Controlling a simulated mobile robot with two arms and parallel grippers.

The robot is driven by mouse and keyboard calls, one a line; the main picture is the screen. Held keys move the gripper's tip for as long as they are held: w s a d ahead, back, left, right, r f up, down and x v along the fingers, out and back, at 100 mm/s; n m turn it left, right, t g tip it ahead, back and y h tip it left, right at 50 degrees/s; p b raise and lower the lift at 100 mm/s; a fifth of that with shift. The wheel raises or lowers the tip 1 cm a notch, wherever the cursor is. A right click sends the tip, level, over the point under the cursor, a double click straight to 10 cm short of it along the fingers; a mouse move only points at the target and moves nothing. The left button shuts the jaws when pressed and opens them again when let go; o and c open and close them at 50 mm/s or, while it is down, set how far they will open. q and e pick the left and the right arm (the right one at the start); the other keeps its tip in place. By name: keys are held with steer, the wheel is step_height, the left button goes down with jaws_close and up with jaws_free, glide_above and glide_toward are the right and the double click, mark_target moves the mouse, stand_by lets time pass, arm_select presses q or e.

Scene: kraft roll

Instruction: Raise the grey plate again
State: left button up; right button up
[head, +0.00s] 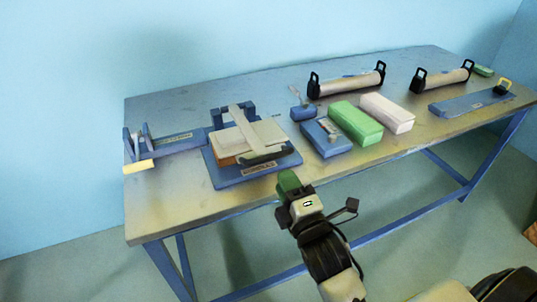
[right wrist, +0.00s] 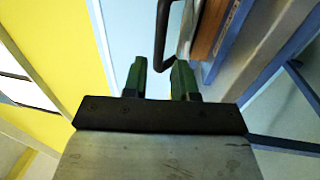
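The grey plate (head: 262,133) lies nearly flat over a brown block (head: 222,158) in the press-like stand on a blue base (head: 228,178). A pale bar (head: 243,124) crosses its top, and a dark handle (head: 264,157) runs along its front. My right gripper (head: 288,182), with green fingers, is just in front of the stand's front right corner. In the right wrist view its fingers (right wrist: 159,78) are apart with nothing between them. A dark bent bar (right wrist: 162,40), seemingly the handle, shows just beyond the fingertips. My left gripper is out of view.
A blue holder (head: 165,145) stands left of the stand. To its right are a blue box (head: 326,139), a green block (head: 356,123) and a pink block (head: 388,113). Two rolls (head: 347,84) (head: 443,79) lie at the back. The table's front left (head: 165,215) is clear.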

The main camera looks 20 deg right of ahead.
steer(key=w+r, duration=0.1)
steer(key=w, duration=0.8)
steer(key=shift+w+r+p, duration=0.2)
steer(key=shift+w+p, duration=0.15)
jaws_close()
